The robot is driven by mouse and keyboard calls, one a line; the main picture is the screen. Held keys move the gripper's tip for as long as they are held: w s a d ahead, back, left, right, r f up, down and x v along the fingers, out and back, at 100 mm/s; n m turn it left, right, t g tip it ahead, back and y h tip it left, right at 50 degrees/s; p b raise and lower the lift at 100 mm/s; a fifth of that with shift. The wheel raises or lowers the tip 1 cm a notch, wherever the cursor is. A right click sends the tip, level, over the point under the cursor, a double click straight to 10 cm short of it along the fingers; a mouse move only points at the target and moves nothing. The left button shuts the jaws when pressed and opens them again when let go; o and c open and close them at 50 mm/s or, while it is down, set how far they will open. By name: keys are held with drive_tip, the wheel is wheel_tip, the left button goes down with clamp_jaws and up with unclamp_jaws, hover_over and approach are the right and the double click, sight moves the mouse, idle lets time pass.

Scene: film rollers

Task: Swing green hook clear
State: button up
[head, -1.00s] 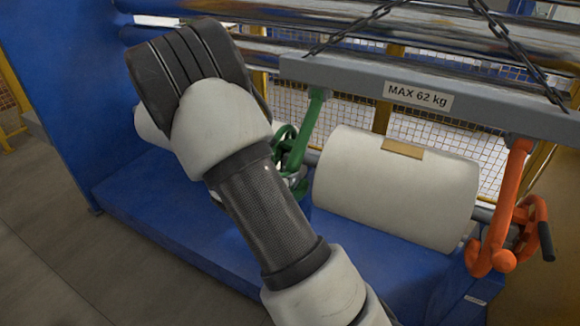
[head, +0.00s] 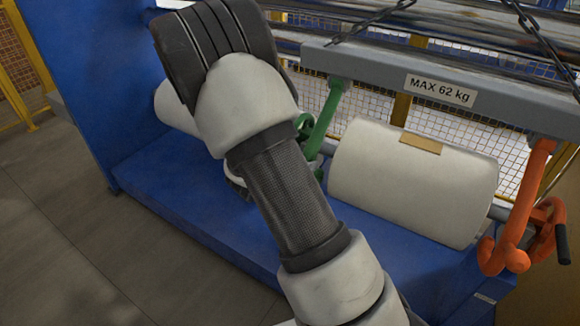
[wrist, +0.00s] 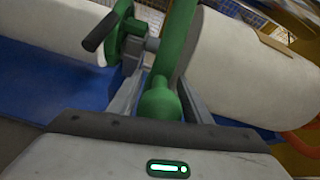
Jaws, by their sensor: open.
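The green hook (head: 326,108) hangs from the left end of the grey lifting beam (head: 375,72). Its lower part is largely hidden behind my arm in the head view. In the wrist view the green hook (wrist: 176,45) runs down between my fingers, its rounded end close to my palm. Its curved part with a dark handle (wrist: 101,30) is at the upper left. My gripper (wrist: 155,68) is open, with a grey finger on either side of the hook; whether they touch it I cannot tell.
A white roll (head: 412,185) with a brown tape patch lies right of the green hook. An orange hook (head: 520,215) hangs at the beam's right end. Chains (head: 545,45) hold the beam. A blue machine base (head: 190,215) and blue side panel (head: 95,85) stand left; floor is clear.

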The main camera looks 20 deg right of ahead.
drive_tip(key=v, duration=1.7)
drive_tip(key=shift+p, duration=0.35)
